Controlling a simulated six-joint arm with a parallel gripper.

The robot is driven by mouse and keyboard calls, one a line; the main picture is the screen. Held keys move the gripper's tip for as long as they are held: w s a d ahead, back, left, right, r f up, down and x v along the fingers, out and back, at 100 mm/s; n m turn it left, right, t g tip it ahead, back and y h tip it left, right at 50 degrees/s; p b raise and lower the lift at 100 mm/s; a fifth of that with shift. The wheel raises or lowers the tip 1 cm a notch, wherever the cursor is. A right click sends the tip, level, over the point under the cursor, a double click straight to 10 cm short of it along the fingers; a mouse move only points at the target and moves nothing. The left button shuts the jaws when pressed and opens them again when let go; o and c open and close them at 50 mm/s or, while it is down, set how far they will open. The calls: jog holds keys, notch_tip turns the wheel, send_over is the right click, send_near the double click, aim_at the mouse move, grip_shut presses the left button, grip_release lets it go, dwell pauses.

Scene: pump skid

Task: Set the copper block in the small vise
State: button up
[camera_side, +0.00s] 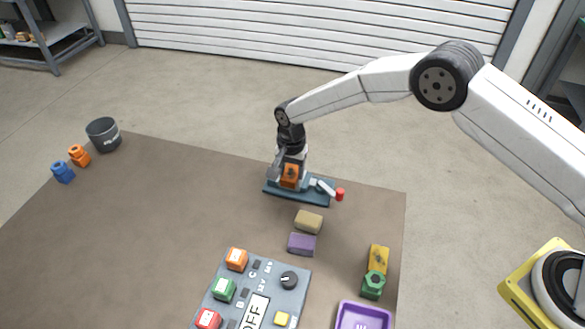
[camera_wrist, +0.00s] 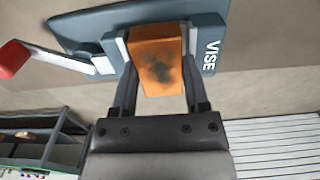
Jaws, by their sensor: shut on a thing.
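The copper block (camera_wrist: 156,62) is orange with a dark smudge, and sits between my gripper's two fingers. My gripper (camera_wrist: 158,92) is shut on it. In the side view the block (camera_side: 290,174) shows at my gripper (camera_side: 288,168), over the left part of the small vise. The vise (camera_wrist: 85,28) is blue-grey with the word VISE on it, pale jaws beside the block, and a lever with a red end (camera_wrist: 12,58). In the side view the vise (camera_side: 300,196) stands near the mat's far edge. Whether the block touches the vise's floor is hidden.
A tan block (camera_side: 309,222) and a purple block (camera_side: 301,244) lie in front of the vise. A control panel (camera_side: 262,270) with buttons, a purple tray (camera_side: 364,318) and a green hex part (camera_side: 374,284) are nearer. A dark bucket (camera_side: 103,134) stands far left. The mat's left middle is clear.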

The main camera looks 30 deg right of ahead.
jog(key=o, duration=1.1)
jog(key=shift+o, duration=0.6)
jog(key=shift+f, duration=0.15)
notch_tip(320, 180, up, 8)
jog(key=shift+f, duration=0.15)
jog(key=s+a+r, duration=0.1)
jog(key=s+a, duration=0.1)
jog(key=s, duration=0.8)
jog(key=s+a+r, duration=0.1)
jog(key=s+a, duration=0.2)
jog(key=s, duration=0.7)
jog(key=shift+s+a+r, duration=0.25)
jog(key=shift+s+a, duration=0.05)
jog(key=shift+s, duration=0.1)
